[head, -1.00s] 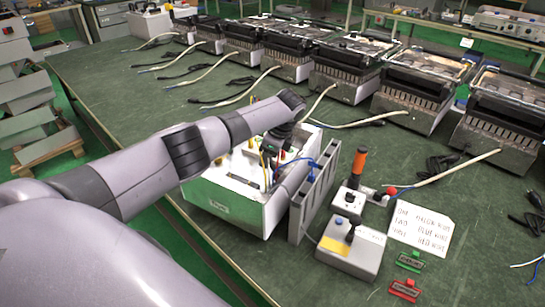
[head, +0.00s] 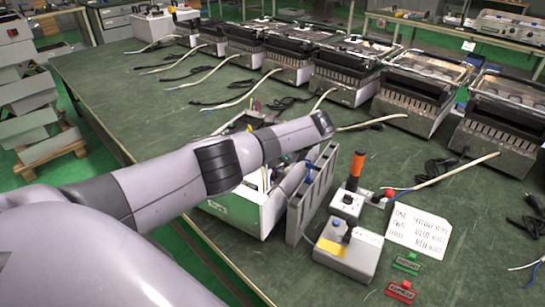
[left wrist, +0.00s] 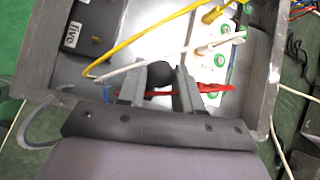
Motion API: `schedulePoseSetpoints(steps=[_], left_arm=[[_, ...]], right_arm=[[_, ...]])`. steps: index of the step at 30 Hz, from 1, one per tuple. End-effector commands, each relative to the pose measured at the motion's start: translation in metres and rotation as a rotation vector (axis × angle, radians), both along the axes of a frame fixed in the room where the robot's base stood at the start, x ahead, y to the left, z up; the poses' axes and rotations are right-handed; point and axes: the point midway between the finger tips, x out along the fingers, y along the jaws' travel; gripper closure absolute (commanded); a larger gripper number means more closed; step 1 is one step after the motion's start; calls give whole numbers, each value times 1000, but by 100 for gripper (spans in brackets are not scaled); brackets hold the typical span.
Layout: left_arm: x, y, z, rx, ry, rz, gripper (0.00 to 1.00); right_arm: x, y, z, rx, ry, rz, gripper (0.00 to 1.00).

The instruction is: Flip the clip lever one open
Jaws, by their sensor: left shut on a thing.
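My left arm reaches over the open appliance (head: 225,212) in the head view and hides much of its inside; its fingers are hidden there. In the left wrist view my left gripper (left wrist: 158,90) is inside the box, its two grey fingers close about a dark rounded piece (left wrist: 158,73). I cannot tell whether that piece is clip lever one. To its right is a white terminal strip (left wrist: 213,72) with green round marks and brass-coloured parts. Yellow (left wrist: 140,42), white (left wrist: 150,60) and red (left wrist: 215,88) wires run near the fingers. My right gripper is not in view.
A grey slotted panel (head: 312,190) stands at the appliance's right side. Several heaters (head: 418,92) line the bench's back. In the wrist view, the box walls (left wrist: 265,75) lie close by.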

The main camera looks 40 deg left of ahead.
Motion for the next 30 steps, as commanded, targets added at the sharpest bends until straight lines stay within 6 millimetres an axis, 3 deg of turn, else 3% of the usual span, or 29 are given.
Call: schedulePoseSetpoints(steps=[12, 13, 15, 25, 30], left_arm=[[-1, -2, -1, 9, 4, -1, 100], [-1, -2, -1, 9, 4, -1, 59], [0, -2, -1, 8, 4, -1, 40], [0, -3, 2, 7, 1, -2, 40], [1, -17, 20, 7, 0, -3, 40]], right_arm=[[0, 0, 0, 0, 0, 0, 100], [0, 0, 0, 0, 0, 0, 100], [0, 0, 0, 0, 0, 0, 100], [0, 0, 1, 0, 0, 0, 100], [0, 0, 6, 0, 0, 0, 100]])
